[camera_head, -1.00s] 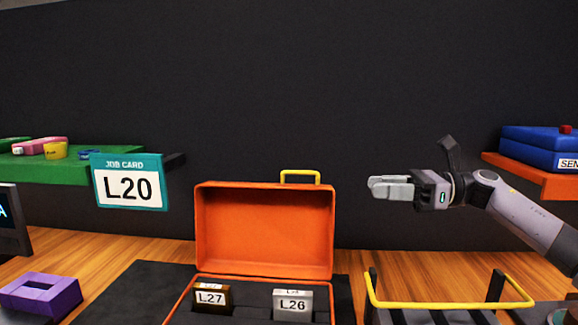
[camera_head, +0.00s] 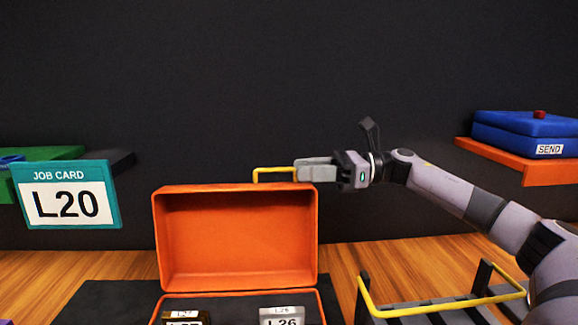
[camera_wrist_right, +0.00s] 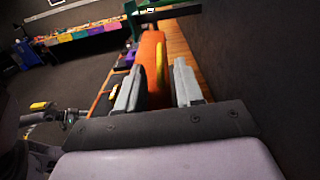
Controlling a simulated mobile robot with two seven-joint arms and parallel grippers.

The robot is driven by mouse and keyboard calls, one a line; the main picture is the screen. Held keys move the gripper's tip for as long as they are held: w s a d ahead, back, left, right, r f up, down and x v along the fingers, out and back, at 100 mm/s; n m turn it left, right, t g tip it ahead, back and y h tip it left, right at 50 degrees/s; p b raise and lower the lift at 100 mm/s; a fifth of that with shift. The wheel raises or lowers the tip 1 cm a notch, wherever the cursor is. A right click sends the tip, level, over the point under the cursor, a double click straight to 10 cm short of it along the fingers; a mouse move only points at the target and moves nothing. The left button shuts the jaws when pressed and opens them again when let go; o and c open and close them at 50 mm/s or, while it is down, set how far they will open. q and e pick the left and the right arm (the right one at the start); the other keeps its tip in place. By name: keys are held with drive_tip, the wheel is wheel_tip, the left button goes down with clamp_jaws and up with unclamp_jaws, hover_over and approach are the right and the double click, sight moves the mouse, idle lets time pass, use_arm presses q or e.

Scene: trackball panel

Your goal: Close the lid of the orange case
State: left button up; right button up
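The orange case (camera_head: 236,238) stands on a dark mat with its lid raised upright. A yellow handle (camera_head: 274,170) sits on the lid's top edge. My right gripper (camera_head: 300,170) is at the handle's right end, just above the lid's top right corner. In the right wrist view its two fingers (camera_wrist_right: 158,82) are apart, with the orange lid (camera_wrist_right: 150,55) and yellow handle (camera_wrist_right: 160,65) seen between them; I cannot tell whether they touch. Inside the case are a brown item marked L27 (camera_head: 185,318) and a grey item marked L26 (camera_head: 282,317).
A job card reading L20 (camera_head: 66,196) stands at the left. A rack with a yellow rail (camera_head: 440,303) is right of the case, under my right arm. A blue box marked SEND (camera_head: 520,130) sits on an orange shelf (camera_head: 500,160). A dark wall is behind.

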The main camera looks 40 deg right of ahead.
sight(290, 170)
drive_tip(key=shift+p+x, duration=0.95)
drive_tip(key=shift+x, duration=0.45)
drive_tip(key=shift+w+a+p, duration=0.3)
drive_tip(key=shift+w+a, duration=0.1)
drive_tip(key=shift+a, duration=0.1)
clamp_jaws()
